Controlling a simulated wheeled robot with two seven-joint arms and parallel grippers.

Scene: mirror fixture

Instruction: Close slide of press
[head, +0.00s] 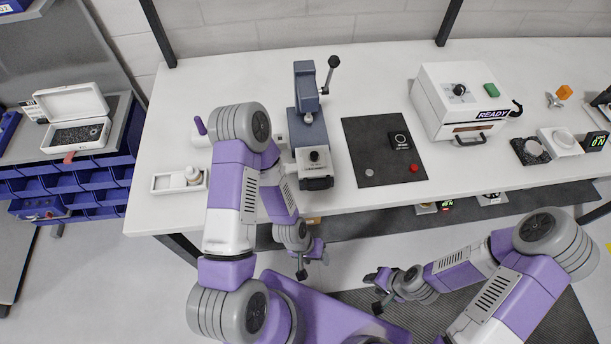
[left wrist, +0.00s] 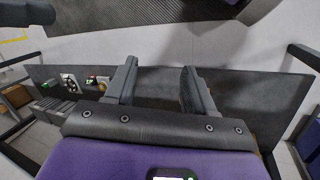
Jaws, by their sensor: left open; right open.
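The press (head: 308,128) stands on the white table, a blue-grey body with a column and a lever with a black knob (head: 334,62) tilted up to the right. At its front a pale grey block with a dark knob (head: 314,157) and a dark front end, seemingly the slide, reaches towards the table's front edge. How far it is out I cannot tell exactly. My left gripper (head: 306,264) is open and empty, below the table's front edge. Its two fingers stand apart in the left wrist view (left wrist: 157,82). My right gripper (head: 376,290) is open and empty, lower and further right.
A dark mat (head: 375,172) with a black box and a red button lies right of the press. A white READY box (head: 460,105) stands further right. A white tray (head: 165,184) lies at left, partly behind my left arm. Blue bins (head: 85,185) stand beyond the table's left end.

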